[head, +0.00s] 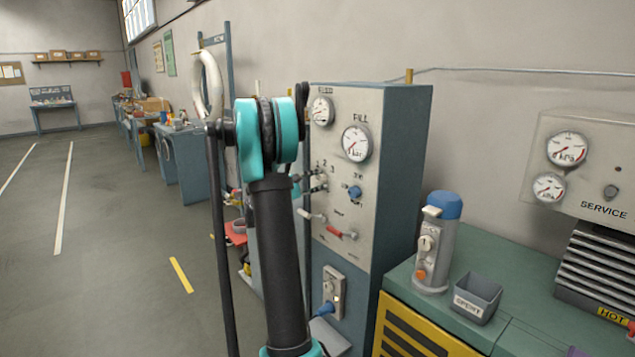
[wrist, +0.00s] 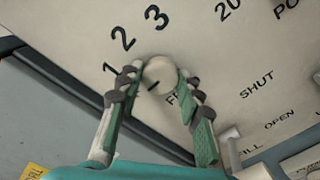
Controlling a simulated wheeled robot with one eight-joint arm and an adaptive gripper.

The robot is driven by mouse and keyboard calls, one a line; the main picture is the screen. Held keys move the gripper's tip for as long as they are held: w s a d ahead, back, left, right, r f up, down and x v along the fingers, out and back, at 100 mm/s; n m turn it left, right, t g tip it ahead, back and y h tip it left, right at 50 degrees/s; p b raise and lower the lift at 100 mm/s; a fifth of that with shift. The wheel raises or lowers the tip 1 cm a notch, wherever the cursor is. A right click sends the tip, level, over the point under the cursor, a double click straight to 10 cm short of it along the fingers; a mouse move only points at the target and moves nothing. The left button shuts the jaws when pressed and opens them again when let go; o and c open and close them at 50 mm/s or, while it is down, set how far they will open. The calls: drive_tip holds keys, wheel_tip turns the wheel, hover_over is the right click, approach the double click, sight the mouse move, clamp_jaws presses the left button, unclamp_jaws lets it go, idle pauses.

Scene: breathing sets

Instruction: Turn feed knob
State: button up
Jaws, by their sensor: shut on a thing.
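The feed knob (wrist: 160,73) is a round, pale knob on the cream panel in the wrist view. The numbers 1, 2 and 3 curve around its upper left, and a partly covered label starting with "F" lies just below it. A short dark mark shows on its lower edge; I cannot tell which number it is set to. My gripper (wrist: 160,78) has its green-padded fingers on either side of the knob and is shut on it. In the head view my gripper (head: 312,184) is at the panel front (head: 345,215), partly behind my arm, and the knob itself is hard to make out.
Two gauges (head: 356,144) sit above on the panel. A blue knob (head: 354,192) and a red-handled lever (head: 342,233) lie close to my gripper. A grey bottle-like device with a blue cap (head: 437,245) and a small bin (head: 476,298) stand on the green bench at right. Open floor lies left.

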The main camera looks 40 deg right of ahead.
drive_tip(key=m, duration=0.4)
drive_tip(key=shift+m, duration=2.2)
drive_tip(key=o, duration=1.2)
drive_tip(key=shift+c, duration=0.2)
drive_tip(key=shift+a, duration=0.1)
drive_tip(key=s+a, duration=0.1)
drive_tip(key=a, duration=1)
drive_tip(key=shift+a, duration=0.4)
